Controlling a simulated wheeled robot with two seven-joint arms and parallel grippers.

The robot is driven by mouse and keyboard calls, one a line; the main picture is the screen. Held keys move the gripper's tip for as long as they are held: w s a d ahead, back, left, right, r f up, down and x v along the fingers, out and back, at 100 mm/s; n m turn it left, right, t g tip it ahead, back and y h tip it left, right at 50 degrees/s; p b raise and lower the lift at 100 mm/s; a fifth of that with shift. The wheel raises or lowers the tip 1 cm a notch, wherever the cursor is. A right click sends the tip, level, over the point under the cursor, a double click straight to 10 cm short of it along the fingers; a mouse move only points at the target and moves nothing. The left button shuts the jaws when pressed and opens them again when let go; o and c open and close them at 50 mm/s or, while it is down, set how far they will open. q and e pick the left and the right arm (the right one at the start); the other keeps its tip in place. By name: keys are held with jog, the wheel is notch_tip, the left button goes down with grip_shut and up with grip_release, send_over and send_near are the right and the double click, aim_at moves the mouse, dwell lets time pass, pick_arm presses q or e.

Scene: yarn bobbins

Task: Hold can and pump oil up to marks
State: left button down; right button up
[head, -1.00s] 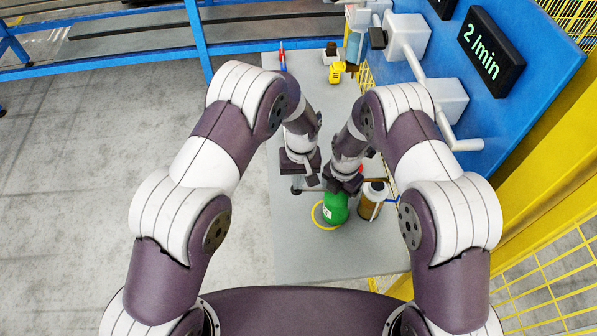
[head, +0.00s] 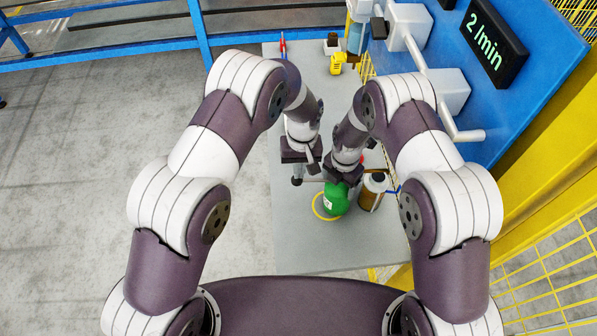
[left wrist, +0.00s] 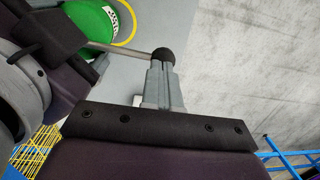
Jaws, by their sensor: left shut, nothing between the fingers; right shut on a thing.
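A green can (head: 336,201) stands at a yellow ring (head: 318,210) on the grey table. My right gripper (head: 343,183) is shut at the top of the can; my arm covers its upper part. My left gripper (head: 297,182) is shut and empty, just left of the can. In the left wrist view its closed fingertips (left wrist: 161,68) are right at a black knob (left wrist: 163,55) on the end of a thin metal rod (left wrist: 118,48). Touch cannot be told. The rod runs left past the green can (left wrist: 90,22) towards my other gripper. No oil level marks can be made out.
A brown bottle with a pale top (head: 370,196) stands close right of the can. The near table (head: 310,250) is clear.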

pick_arm(q)
notch_tip(320, 180, up, 12)
jog(key=w, duration=0.1)
jog(key=shift+d+f, duration=0.15)
jog(key=shift+d, duration=0.15)
dwell(0.9)
